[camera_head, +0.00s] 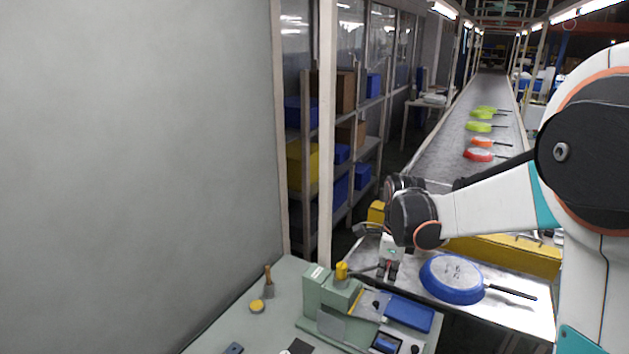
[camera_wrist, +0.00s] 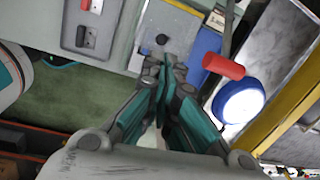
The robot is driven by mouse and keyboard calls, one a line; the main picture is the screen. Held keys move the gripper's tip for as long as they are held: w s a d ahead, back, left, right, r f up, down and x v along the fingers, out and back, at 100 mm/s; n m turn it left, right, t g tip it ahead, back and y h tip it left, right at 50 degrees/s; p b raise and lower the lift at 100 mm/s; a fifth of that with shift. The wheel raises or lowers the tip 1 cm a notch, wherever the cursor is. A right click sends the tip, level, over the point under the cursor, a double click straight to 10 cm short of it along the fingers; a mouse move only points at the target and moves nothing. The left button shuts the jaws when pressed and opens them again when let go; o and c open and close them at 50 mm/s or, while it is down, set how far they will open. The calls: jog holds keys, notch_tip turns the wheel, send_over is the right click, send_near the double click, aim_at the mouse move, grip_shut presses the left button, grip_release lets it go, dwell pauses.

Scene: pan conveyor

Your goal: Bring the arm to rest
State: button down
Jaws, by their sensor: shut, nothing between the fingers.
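My gripper (camera_wrist: 164,70) is shut and empty in the wrist view, its dark fingers with teal sides close together. In the head view my arm reaches in from the right, and its wrist hangs over the back of the bench area; the gripper's fingers are hard to make out there. A blue pan (camera_head: 452,278) with a dark handle lies bottom up on a metal surface (camera_head: 520,312), right of and below the wrist. The gripper is apart from it.
A pale green machine (camera_head: 330,305) with a yellow knob and a blue pad (camera_head: 408,312) stands on the bench left of the blue pan. A conveyor (camera_head: 440,135) carries red, orange and green pans. Shelves (camera_head: 345,210) and a grey wall (camera_head: 130,150) are at left.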

jog(key=s+a+r+n+t+b, duration=0.1)
jog(key=s+r+n+t+b, duration=0.15)
jog(key=s+n, duration=0.35)
jog(key=s+a+r+n+t+b, duration=0.1)
jog(key=s+r+n+b, duration=0.15)
jog(key=s+n, duration=0.4)
jog(key=s+f+n+t+b, duration=0.1)
jog(key=s+f+n+b, duration=0.1)
jog(key=s+n, duration=0.3)
jog(key=s+a+f+n+t+b, duration=0.1)
jog(key=s+f+n+b, duration=0.2)
jog(key=s+n, duration=0.3)
jog(key=shift+s+a+f, duration=0.2)
jog(key=shift+s+a, duration=0.05)
jog(key=shift+s, duration=0.1)
